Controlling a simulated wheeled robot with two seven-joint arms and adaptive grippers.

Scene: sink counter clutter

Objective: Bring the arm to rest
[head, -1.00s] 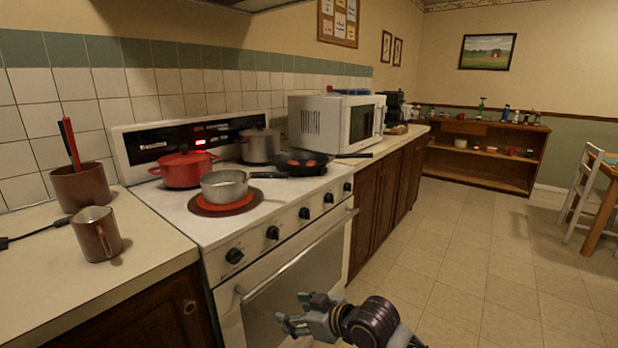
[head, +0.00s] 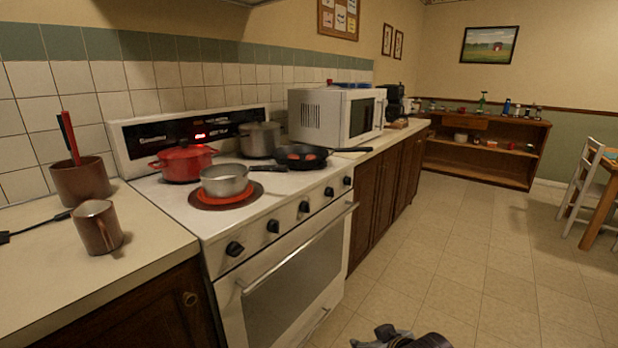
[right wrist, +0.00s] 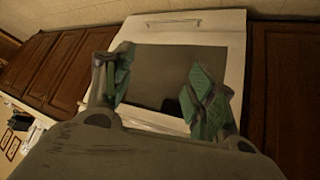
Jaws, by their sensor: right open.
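My right gripper (head: 381,332) shows only partly at the bottom edge of the head view, low in front of the stove. In the right wrist view, its two green-padded fingers (right wrist: 160,92) are spread apart with nothing between them. Beyond them is the oven door of the white stove (right wrist: 236,60), apart from the fingers. The stove (head: 165,205) also stands in the middle of the head view. My left gripper is not in view.
A grey saucepan (head: 226,181), a red pot (head: 183,165), a steel pot (head: 259,141) and a black pan (head: 300,158) stand on the stove. A copper mug (head: 97,228) and a brown utensil pot (head: 82,183) stand on the left counter. The tiled floor (head: 450,255) is clear.

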